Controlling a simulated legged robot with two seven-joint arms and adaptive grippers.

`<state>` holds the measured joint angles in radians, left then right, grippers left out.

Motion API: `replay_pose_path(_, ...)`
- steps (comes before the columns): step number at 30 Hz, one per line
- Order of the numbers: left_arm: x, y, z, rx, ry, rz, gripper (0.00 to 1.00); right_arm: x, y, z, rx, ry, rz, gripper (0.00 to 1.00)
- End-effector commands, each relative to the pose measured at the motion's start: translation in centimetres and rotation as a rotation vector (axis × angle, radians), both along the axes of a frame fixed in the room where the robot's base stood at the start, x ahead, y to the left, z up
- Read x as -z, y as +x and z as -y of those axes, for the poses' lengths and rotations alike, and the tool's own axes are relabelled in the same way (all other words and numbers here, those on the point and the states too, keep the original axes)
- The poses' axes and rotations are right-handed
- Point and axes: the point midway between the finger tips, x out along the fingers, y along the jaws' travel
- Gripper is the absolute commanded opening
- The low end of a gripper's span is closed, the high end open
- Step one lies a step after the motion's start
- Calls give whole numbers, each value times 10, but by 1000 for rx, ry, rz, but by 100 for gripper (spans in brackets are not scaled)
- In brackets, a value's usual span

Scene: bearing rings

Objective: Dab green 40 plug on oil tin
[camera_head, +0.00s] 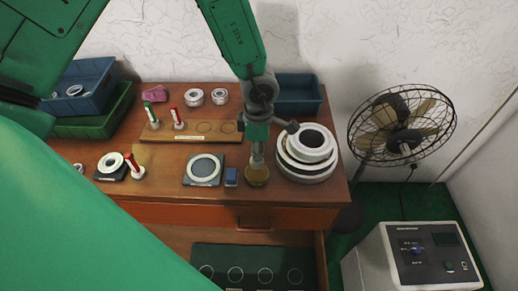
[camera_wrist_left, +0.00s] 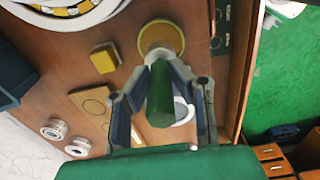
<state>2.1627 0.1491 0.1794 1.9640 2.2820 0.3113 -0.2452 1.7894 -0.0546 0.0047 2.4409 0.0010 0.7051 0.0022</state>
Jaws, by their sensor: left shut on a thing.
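My left gripper (camera_head: 257,140) points down over the front right of the bench and is shut on the green plug. The green plug (camera_wrist_left: 160,95) sits between the two fingers in the left wrist view, its pale end toward the oil tin. The oil tin (camera_head: 257,177) is a small round yellow-brown dish, and it also shows in the left wrist view (camera_wrist_left: 175,33). The plug's lower end is over the tin; I cannot tell whether it touches the oil. My right gripper is not in view.
A white bearing stack (camera_head: 307,155) stands close right of the tin. A blue block (camera_head: 231,177) and a ring on a dark plate (camera_head: 203,169) lie left. Behind is a wooden board (camera_head: 190,131) with plugs. The drawer (camera_head: 245,262) is open below; a fan (camera_head: 402,125) stands right.

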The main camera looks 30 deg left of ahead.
Motion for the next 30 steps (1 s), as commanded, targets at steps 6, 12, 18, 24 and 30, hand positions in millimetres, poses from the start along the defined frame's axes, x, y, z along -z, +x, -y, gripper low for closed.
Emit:
replay_pose_path(6, -20, 1, 0, 0, 0, 1, 0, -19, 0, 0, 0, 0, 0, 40)
replay_pose_path(12, -34, 1, 0, 0, 0, 1, 0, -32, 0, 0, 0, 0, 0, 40)
replay_pose_path(18, -38, 1, 0, 0, 0, 1, 0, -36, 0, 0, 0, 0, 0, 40)
replay_pose_path(24, -37, 1, 0, 0, 0, 1, 0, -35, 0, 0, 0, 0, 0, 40)
replay_pose_path(30, -37, 1, 0, 0, 0, 2, 0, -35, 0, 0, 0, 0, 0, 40)
